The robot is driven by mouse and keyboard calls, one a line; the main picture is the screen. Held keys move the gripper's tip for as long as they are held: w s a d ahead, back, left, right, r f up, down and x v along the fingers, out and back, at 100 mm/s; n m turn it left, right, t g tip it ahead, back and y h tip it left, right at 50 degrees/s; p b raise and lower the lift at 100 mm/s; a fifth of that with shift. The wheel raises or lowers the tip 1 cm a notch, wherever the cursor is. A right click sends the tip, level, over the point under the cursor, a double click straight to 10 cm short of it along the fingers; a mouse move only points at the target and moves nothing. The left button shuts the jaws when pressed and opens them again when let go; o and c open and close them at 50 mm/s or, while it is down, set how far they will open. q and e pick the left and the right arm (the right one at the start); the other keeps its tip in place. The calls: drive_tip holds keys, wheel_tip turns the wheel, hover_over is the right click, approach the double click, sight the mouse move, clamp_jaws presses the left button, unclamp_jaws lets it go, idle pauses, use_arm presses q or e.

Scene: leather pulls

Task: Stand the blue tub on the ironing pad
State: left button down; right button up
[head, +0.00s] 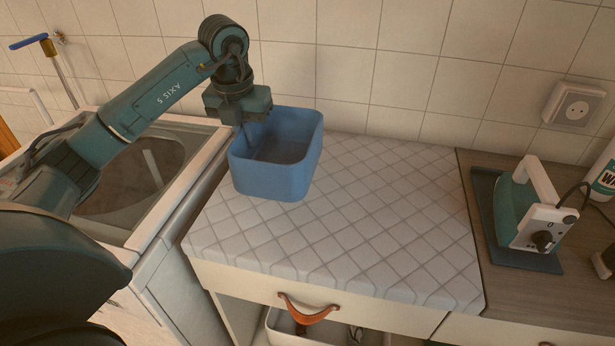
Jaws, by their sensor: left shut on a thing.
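The blue tub (272,178) is upright and open at the top, at the back left of the white quilted ironing pad (375,225). My left gripper (242,120) comes down from above at the tub's back left and is shut on its rim. My right gripper is not in view.
A teal iron (527,205) stands on a dark mat (490,195) to the right of the pad. A top-loading washer (150,235) is at the left. The tiled wall (400,60) is close behind. The pad's middle and right are clear. A drawer with a leather pull (308,311) is below.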

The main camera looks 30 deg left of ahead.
use_arm(q)
wheel_tip(320, 180, down, 6)
drive_tip(key=shift+a+r, duration=0.1)
drive_tip(key=shift+r, duration=0.15)
wheel_tip(320, 180, down, 4)
drive_tip(key=shift+f+p, duration=0.2)
drive_tip(key=shift+p, duration=0.25)
drive_tip(key=shift+f, duration=0.2)
drive_tip(key=c, duration=1.6)
unclamp_jaws()
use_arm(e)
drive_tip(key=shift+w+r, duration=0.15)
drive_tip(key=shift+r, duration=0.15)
